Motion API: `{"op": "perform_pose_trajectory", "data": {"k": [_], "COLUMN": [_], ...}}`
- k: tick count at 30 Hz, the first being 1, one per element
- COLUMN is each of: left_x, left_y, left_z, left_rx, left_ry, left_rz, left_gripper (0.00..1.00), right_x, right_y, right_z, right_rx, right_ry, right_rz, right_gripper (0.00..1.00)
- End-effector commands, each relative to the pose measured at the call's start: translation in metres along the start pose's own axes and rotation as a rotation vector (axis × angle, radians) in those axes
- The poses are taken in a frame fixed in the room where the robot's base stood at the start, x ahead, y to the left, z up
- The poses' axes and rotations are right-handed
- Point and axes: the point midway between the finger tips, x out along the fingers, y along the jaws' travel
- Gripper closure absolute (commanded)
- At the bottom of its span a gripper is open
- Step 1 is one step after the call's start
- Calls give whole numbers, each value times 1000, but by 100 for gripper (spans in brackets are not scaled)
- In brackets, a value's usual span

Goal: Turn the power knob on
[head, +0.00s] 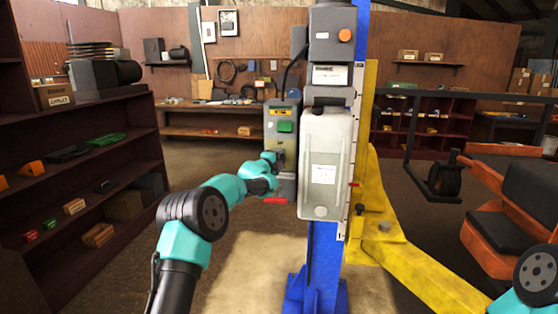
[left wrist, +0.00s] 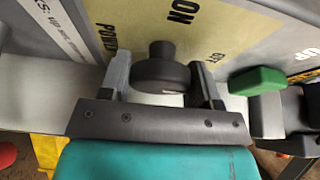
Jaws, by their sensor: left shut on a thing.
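The dark round power knob (left wrist: 162,78) sits on the yellow label panel (left wrist: 85,15) of the control box, under the printed word ON, with POWER to one side and OFF to the other. My left gripper shows in the left wrist view (left wrist: 162,70), with one grey finger on each side of the knob, shut on it. In the head view the left gripper (head: 280,174) is at the lower front of the grey control box (head: 271,126) on the lift column, and the knob is hidden there. My right gripper is out of view; only part of that arm shows at lower right.
A green button (head: 285,127) is on the box above the gripper; it also shows beside the fingers in the left wrist view (left wrist: 258,80). A red lever (head: 275,200) is just below the gripper. The blue lift column (head: 324,250) and yellow arm (head: 405,260) stand to the right.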

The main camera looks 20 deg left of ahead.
Motion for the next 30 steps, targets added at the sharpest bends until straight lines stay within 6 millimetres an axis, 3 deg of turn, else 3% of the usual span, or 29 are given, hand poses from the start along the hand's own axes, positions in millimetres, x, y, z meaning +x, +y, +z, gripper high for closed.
{"op": "perform_pose_trajectory", "data": {"k": [30], "left_x": [0], "left_y": [0], "left_z": [0], "left_rx": [-531], "left_ry": [-1], "left_rz": [-221], "left_gripper": [66], "right_x": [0], "right_y": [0], "right_z": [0], "right_rx": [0], "right_ry": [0], "right_rz": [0], "right_gripper": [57]}}
